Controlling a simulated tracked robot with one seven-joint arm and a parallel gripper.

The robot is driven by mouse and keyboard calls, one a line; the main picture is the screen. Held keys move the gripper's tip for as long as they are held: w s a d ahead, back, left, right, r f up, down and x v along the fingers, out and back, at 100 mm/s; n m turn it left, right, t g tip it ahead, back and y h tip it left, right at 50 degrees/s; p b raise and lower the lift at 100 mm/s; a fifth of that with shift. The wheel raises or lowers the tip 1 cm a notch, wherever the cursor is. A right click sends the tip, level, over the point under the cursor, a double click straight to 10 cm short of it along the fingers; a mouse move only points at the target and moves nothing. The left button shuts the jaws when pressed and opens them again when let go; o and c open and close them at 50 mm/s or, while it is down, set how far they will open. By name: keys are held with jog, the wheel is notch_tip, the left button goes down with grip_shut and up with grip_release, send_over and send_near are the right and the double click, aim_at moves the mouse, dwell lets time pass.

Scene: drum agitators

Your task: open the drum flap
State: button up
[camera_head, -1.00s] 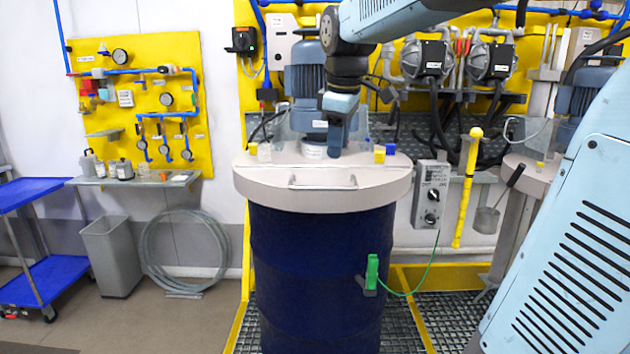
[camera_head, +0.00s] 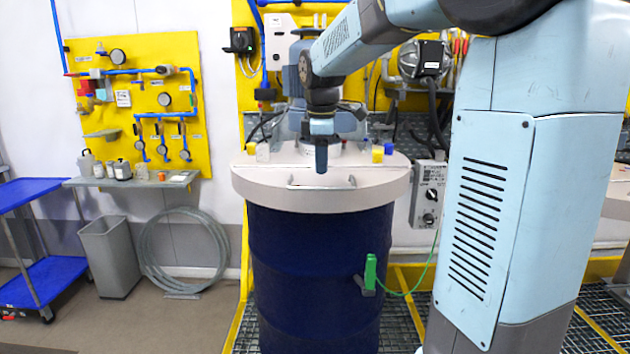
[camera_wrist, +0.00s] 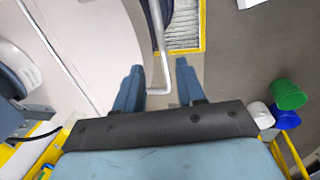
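The dark blue drum (camera_head: 318,260) stands upright with a pale round lid on top. The flap (camera_head: 290,201) is the front part of this lid and lies flat, closed. Its metal bar handle (camera_head: 322,187) runs along the front edge. My gripper (camera_head: 321,171) points down just above the lid, close behind the handle. In the wrist view my gripper (camera_wrist: 158,66) has its two fingers apart. The handle (camera_wrist: 160,45) shows between them with its bent end near the palm. I cannot tell the depth between fingers and bar. Nothing is gripped.
The motor (camera_head: 297,80) stands on the rear of the lid. Small yellow and blue blocks (camera_head: 378,154) sit on the lid. A green clamp (camera_head: 370,272) with a cable hangs on the drum's side. A grey control box (camera_head: 428,195) is to the right.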

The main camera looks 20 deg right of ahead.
aim_at(321, 188)
jog(key=shift+w+d+f, duration=0.1)
jog(key=shift+w+f, duration=0.1)
jog(key=shift+f, duration=0.75)
jog(key=shift+w+f, duration=0.15)
jog(key=shift+f, duration=0.85)
jog(key=shift+w+d+f, duration=0.1)
jog(key=shift+w+f, duration=0.1)
jog(key=shift+f, duration=0.75)
jog(key=shift+c, duration=0.4)
jog(key=c, duration=0.6)
jog(key=shift+r, duration=0.1)
grip_shut()
